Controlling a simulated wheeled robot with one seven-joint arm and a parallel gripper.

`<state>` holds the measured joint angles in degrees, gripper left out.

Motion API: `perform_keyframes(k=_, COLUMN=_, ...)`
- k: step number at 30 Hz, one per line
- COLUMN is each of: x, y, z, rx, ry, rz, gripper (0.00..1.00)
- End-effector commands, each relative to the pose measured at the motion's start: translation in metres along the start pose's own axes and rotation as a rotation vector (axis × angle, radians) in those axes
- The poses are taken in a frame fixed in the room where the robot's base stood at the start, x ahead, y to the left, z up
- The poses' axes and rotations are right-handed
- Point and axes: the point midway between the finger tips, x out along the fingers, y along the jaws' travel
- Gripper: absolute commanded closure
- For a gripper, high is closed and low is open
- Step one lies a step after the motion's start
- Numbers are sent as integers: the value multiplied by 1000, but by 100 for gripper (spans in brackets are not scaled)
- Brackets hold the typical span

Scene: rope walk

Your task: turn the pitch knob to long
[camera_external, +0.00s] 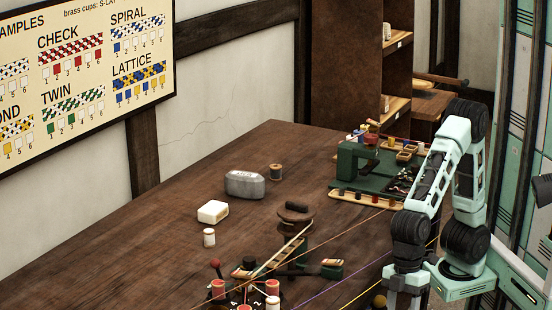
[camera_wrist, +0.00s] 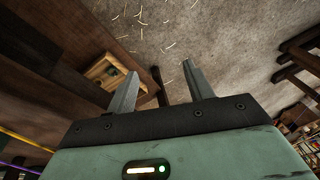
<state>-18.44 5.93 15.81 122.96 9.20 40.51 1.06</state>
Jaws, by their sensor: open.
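I cannot make out a label saying pitch or long, so I cannot tell which part is the pitch knob. A rope-making machine stands at the table's near edge in the external view, with a red ball-topped lever (camera_external: 215,264) and a dark round knob (camera_external: 249,263). A brown round-topped piece (camera_external: 295,211) stands behind it. My gripper (camera_wrist: 161,83) is open and empty in the wrist view, its two fingers apart over a straw-littered floor. No knob is between the fingers. In the external view my arm hangs at the right, past the table's edge.
On the wooden table (camera_external: 150,232) are a grey tin (camera_external: 244,184), a white block (camera_external: 213,212), a small white jar (camera_external: 209,237) and a thread spool (camera_external: 276,171). A green bench fixture (camera_external: 355,163) stands at the far right. Coloured strands (camera_external: 340,283) stretch rightward from the machine.

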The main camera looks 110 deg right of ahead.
Motion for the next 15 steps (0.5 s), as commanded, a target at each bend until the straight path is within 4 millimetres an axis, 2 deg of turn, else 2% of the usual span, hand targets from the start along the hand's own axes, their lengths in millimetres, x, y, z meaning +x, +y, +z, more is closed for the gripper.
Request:
perform_keyframes(k=1, x=-29, y=8, z=-42, rx=50, ry=37, rz=-13, gripper=48)
perform_keyframes(k=4, x=-65, y=35, z=-113, rx=145, ry=109, rz=-30, gripper=48)
perform_keyframes(k=6, x=-94, y=64, z=-158, rx=238, ry=148, rz=-32, gripper=48)
perform_keyframes(k=9, x=-123, y=109, z=-193, rx=398, ry=158, rz=-23, gripper=48)
perform_keyframes(k=12, x=-146, y=150, z=-209, rx=569, ry=140, rz=-6, gripper=48)
perform_keyframes(k=15, x=-165, y=190, z=-215, rx=743, ry=112, rz=20, gripper=48)
